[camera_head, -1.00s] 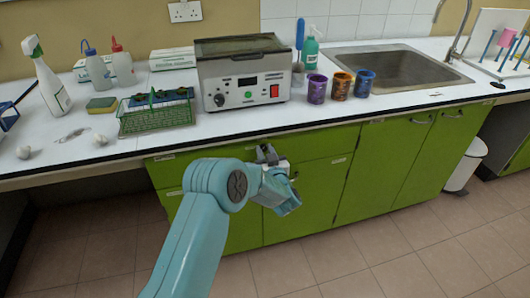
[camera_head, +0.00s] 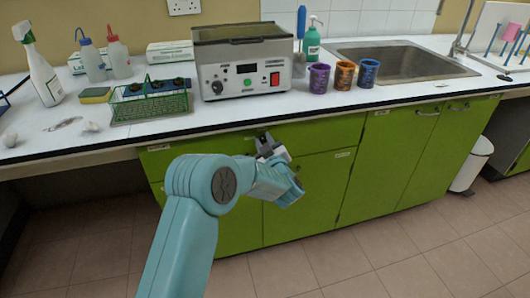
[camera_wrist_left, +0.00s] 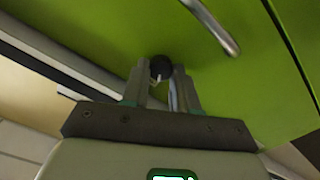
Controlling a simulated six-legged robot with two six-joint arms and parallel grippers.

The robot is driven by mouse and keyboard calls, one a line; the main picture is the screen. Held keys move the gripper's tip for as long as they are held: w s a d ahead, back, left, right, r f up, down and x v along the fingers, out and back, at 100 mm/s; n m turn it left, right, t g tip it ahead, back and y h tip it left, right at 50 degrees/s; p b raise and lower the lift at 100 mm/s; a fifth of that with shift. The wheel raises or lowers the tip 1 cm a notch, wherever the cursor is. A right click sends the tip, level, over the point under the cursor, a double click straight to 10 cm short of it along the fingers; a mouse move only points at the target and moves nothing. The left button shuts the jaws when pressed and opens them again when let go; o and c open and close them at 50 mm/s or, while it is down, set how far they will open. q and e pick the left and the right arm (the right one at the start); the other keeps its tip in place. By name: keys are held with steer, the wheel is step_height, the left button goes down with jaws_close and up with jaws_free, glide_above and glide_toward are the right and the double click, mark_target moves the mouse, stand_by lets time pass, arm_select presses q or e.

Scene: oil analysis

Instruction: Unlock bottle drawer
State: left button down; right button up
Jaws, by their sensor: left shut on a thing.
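The green drawer front (camera_head: 318,135) is shut under the counter, below the grey machine. In the left wrist view, the fingertips of my left gripper (camera_wrist_left: 162,72) close on a small thing at a dark round lock (camera_wrist_left: 161,67) in the green panel. A thin light piece, which looks like a key (camera_wrist_left: 158,76), shows between the fingers; most of it is hidden. A metal handle (camera_wrist_left: 212,25) is up and right of the lock. My right gripper is not in view.
The counter above holds a grey machine (camera_head: 242,65), a green wire rack (camera_head: 150,101), several coloured cups (camera_head: 344,75) and bottles. A sink (camera_head: 405,65) is at the right. Green cupboard doors (camera_head: 385,165) are shut below. The floor in front is clear.

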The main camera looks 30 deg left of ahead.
arm_select(q)
steer(key=n+b, duration=0.3)
steer(key=b, duration=0.1)
steer(key=n+b, duration=0.6)
steer(key=b, duration=0.1)
steer(key=shift+f+b, duration=0.3)
steer(key=shift+f, duration=0.1)
steer(key=n+b, duration=0.3)
steer(key=shift+r, duration=0.2)
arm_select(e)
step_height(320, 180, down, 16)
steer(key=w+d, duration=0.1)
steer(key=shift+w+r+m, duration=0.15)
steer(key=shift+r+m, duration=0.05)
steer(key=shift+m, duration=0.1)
arm_select(q)
steer(key=shift+n+b, duration=0.3)
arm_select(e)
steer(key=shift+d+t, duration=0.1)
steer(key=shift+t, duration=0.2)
arm_select(q)
steer(key=c, duration=0.9)
jaws_free()
steer(key=shift+a, duration=0.1)
steer(key=shift+o, duration=0.2)
steer(key=shift+s, duration=0.1)
